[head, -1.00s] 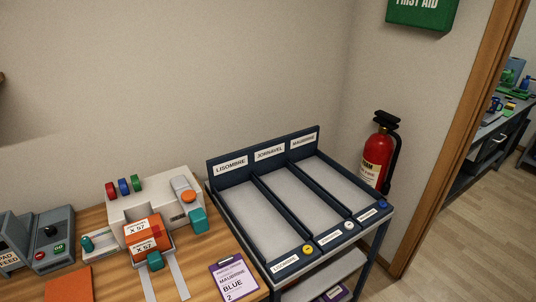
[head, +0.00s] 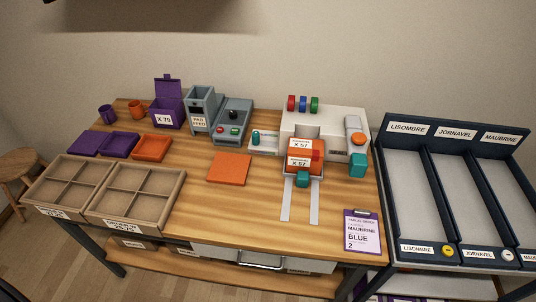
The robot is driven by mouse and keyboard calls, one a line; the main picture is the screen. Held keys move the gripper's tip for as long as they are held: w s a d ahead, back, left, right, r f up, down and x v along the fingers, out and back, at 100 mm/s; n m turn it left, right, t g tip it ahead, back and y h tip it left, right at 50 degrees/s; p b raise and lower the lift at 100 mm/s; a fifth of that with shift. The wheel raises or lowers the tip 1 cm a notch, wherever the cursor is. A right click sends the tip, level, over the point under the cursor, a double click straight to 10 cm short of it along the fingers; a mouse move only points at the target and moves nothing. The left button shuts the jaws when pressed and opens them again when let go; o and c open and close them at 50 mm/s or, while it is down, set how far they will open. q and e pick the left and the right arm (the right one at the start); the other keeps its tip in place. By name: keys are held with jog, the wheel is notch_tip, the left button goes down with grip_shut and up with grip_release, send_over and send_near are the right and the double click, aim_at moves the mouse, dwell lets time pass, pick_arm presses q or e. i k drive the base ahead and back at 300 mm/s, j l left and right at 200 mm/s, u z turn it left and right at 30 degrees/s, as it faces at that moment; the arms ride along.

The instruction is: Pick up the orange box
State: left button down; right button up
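The orange box (head: 297,168) sits at the front of the white press machine (head: 337,122), at the back end of two pale rails. Labels reading X 57 show on its top and front. A teal block (head: 302,180) is in front of it and hides part of its lower front. Neither of my grippers is in view.
A flat orange square (head: 229,168) lies left of the box. A purple box (head: 168,112), mugs, shallow trays and two divided cartons (head: 135,193) fill the left of the table. A clipboard (head: 362,232) lies at front right, beside a blue sorting rack (head: 440,135). The front middle is clear.

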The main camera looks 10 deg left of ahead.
aim_at(303, 153)
jog(key=k+j+z, duration=0.1)
jog(key=k+z, duration=0.2)
jog(key=z, duration=0.2)
jog(key=k+z, duration=0.25)
jog(key=z, duration=0.2)
